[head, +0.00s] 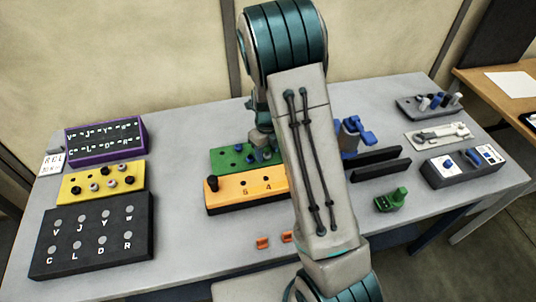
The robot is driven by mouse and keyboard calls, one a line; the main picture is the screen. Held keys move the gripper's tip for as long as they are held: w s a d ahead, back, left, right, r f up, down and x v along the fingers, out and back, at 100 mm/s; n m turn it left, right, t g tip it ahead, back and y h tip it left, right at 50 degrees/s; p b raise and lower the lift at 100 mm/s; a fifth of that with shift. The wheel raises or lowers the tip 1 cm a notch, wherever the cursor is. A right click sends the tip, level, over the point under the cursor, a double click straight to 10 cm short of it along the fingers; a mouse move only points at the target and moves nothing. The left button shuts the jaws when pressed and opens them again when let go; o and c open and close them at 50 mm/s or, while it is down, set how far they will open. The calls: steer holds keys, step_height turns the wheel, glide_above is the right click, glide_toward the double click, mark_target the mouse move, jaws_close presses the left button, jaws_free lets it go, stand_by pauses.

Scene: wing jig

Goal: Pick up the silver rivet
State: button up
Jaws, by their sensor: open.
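My gripper (262,156) hangs over the right part of a green block (222,166) near the middle of the table. It looks open, with nothing visible in it; the fingers are small and my arm crosses in front beside them. The green block has several small dark and blue pegs. Small silver-grey pegs (93,186) stand among black ones on the yellow block (72,190) at the left. I cannot tell which piece is the silver rivet. My arm hides part of the middle of the table.
An orange block (235,194) with a black knob lies in front of the green block. Black bars (380,168), a blue clamp (355,134) and a green part (391,201) stand to the right. A lettered dark panel (92,236) sits at front left. Grey fixtures line the right side.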

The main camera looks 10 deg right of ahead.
mark_target(268, 155)
steer(key=shift+f, duration=0.15)
steer(key=c, duration=1)
steer(key=shift+c, duration=0.2)
steer(key=shift+r, duration=0.2)
steer(key=shift+r, duration=0.3)
steer(key=r, duration=0.1)
steer(key=r+b, duration=0.1)
steer(key=r, duration=0.1)
steer(key=shift+s+r, duration=0.25)
steer(key=shift+s, duration=0.05)
steer(key=s+r, duration=0.2)
steer(key=s, duration=0.1)
steer(key=s+d+r+b, duration=0.1)
steer(key=s+r, duration=0.1)
steer(key=s, duration=0.2)
steer(key=s+d+r, duration=0.1)
steer(key=s+r, duration=0.1)
steer(key=s, duration=0.2)
steer(key=shift+d+r, duration=0.2)
steer(key=shift+r, duration=0.1)
